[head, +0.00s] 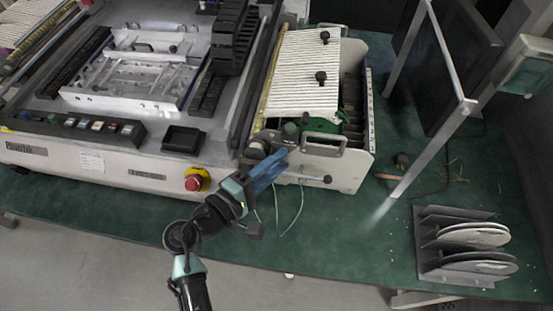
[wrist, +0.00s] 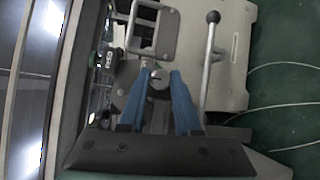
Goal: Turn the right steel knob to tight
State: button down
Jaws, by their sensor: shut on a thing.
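The steel knob (wrist: 159,80) is round and silver with a dark mark on its face. In the wrist view it sits between the tips of my gripper's two blue fingers (wrist: 160,76), which are shut on its sides. In the head view my gripper (head: 281,158) reaches up to the front of the white feeder machine (head: 350,170). There its fingers hide the held knob. A round metal part (head: 257,148) shows just left of the fingers; I cannot tell if it is another knob. How tight the held knob is cannot be seen.
A lever with a black ball end (wrist: 212,18) sticks out just right of my fingers. A metal handle (wrist: 153,30) lies beyond the knob. A red stop button (head: 194,183) is left of my gripper. Thin wires (head: 296,212) hang at the front. A disc rack (head: 430,262) stands right.

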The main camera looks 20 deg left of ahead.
jog(key=shift+d+r+m+g+y+p, duration=0.1)
jog(key=shift+m+g+y+p, duration=0.6)
jog(key=shift+m+g+p, duration=0.45)
jog(key=shift+m+t, duration=0.25)
jog(key=c, duration=0.6)
grip_release()
jog(key=shift+c, duration=0.2)
jog(key=b+v, duration=0.1)
jog(key=v, duration=1.2)
